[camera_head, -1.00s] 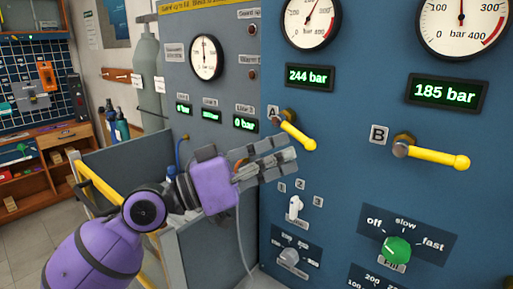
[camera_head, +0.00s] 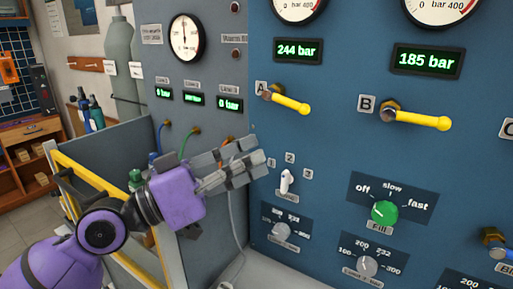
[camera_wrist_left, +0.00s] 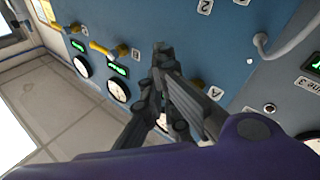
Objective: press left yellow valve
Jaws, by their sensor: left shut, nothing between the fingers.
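The left yellow valve (camera_head: 290,102), beside the label A, is a yellow lever on a brass fitting on the blue panel. It points right and slightly down under the 244 bar display. My left gripper (camera_head: 262,150) is shut and empty, below and left of the lever and apart from it in the picture. In the left wrist view my left gripper (camera_wrist_left: 160,55) is in front of the panel near the label A (camera_wrist_left: 215,92); the left valve is mostly hidden behind the fingers there. My right gripper is not in view.
A second yellow valve (camera_head: 420,119), by the label B, is to the right. A white switch (camera_head: 286,181), a green knob (camera_head: 383,212) and grey knobs sit lower on the panel. Hoses and a grey side panel (camera_head: 100,150) with a yellow frame are at the left.

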